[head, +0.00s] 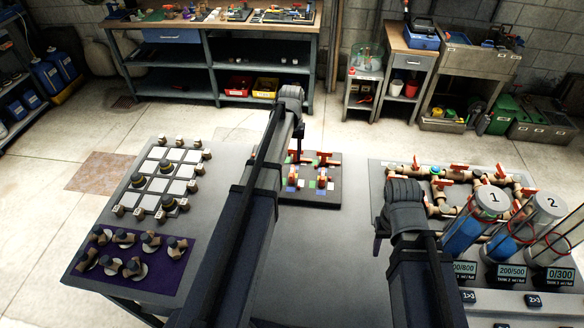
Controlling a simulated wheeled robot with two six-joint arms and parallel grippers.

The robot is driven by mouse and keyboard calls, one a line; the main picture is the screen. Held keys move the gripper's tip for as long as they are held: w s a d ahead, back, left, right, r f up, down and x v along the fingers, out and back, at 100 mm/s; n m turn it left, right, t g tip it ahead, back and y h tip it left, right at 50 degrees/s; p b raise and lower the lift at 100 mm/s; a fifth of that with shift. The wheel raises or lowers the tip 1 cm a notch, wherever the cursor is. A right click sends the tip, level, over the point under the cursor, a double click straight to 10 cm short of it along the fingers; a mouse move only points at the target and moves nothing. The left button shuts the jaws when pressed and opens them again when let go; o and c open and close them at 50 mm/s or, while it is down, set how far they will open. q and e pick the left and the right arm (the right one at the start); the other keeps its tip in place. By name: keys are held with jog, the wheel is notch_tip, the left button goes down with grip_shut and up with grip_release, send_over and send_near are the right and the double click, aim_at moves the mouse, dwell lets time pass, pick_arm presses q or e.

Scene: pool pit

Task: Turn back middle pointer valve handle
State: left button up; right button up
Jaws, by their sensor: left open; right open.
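A dark board (325,204) with small orange-red pointer handles and white, green and blue marks lies mid-table. My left forearm hides its left part. A back handle (327,158) and two front handles (292,181) show. Another back handle (300,157), probably the middle one, shows partly beside my arm. Its pointing direction is too small to tell. My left gripper (298,151) is open and points down over the back of the board, close to that handle; I cannot tell whether it touches. My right gripper (379,245) is open and empty, right of the board.
A pipe rig (460,178) with red valve handles and clear numbered tanks (488,202) stands right, close to my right arm. A white-squared grid board (158,180) and a purple mat (172,265) with fittings lie left. Grey tabletop is clear in front of the dark board.

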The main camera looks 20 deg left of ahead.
aim_at(292, 171)
pick_arm(q)
jog(key=shift+d+f+b, duration=0.1)
jog(key=shift+f+b, duration=3.85)
jog(key=shift+c, duration=0.3)
grip_shut()
